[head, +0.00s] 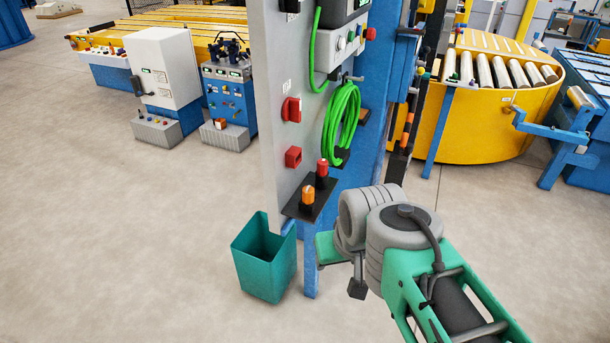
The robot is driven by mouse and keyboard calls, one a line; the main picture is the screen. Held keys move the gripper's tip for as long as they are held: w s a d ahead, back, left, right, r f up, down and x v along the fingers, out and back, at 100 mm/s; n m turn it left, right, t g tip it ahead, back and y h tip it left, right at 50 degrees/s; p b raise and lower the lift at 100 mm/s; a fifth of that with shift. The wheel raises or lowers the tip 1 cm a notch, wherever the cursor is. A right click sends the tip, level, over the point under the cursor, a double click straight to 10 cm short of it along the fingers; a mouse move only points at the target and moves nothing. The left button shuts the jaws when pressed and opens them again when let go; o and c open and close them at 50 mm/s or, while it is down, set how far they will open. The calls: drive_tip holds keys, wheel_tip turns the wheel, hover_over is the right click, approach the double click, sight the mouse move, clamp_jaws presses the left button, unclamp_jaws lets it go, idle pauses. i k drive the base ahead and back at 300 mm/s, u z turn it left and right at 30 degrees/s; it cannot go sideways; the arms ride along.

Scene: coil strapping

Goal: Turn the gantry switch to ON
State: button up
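A tall grey cabinet (270,70) stands in the middle of the head view. A red rotary switch (291,110) is on its side face, with a smaller red square fitting (293,157) below it. No label is readable, so I cannot tell which control is the gantry switch or its setting. My gripper (340,268) is at the end of my grey and green arm, low and to the right of the cabinet, apart from the red switch. Its fingers are not clear, and I see nothing held in it.
A small shelf with an orange knob (307,194) and a red knob (322,168) juts out below the switch. A green coiled cable (341,122) hangs beside it. A teal bin (264,262) stands on the floor below. The floor to the left is clear.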

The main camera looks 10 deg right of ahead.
sight(291, 112)
drive_tip(key=u, duration=3.75)
drive_tip(key=k, duration=1.3)
drive_tip(key=z, duration=1.4)
